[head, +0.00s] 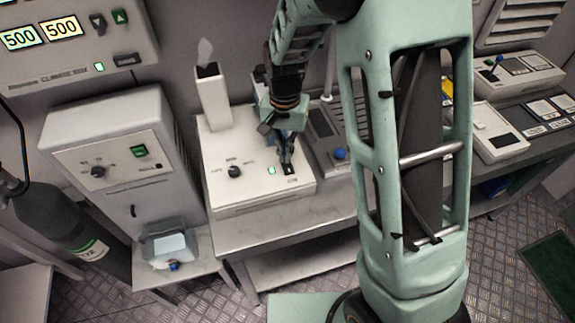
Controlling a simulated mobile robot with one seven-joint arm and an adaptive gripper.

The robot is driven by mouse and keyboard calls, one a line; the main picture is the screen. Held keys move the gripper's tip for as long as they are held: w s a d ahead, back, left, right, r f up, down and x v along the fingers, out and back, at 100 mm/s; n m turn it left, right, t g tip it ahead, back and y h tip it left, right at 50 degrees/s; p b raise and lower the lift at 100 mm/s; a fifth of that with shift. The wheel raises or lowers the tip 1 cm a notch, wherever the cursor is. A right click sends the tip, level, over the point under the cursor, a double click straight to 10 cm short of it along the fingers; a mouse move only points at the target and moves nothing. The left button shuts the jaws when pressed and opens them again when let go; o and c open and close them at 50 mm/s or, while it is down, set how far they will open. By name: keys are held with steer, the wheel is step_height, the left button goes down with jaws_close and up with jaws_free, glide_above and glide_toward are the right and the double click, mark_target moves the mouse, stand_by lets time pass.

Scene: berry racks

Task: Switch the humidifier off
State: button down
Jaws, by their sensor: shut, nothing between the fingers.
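The humidifier (225,148) is a white box on a metal bench, left of centre in the head view. A pale plume rises from its upright square chimney (212,97). Its front panel has a black knob (235,172), a lit green lamp (271,170) and a small dark switch (291,170) at the right. My gripper (286,159) is shut and empty, pointing down right at the switch. Its fingertips overlap the switch's upper edge in the picture; I cannot tell whether they touch it. The switch's position is partly hidden by the fingers.
A grey device with a blue knob (340,154) stands close right of the humidifier. A white cabinet with a dial (98,172) and green switch (139,151) stands left. A wall panel (90,62) shows two 500 readouts. A dark gas cylinder (60,225) stands far left.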

steer(key=shift+f, duration=0.2)
steer(key=shift+r+p, duration=2.55)
steer(key=shift+r, duration=1)
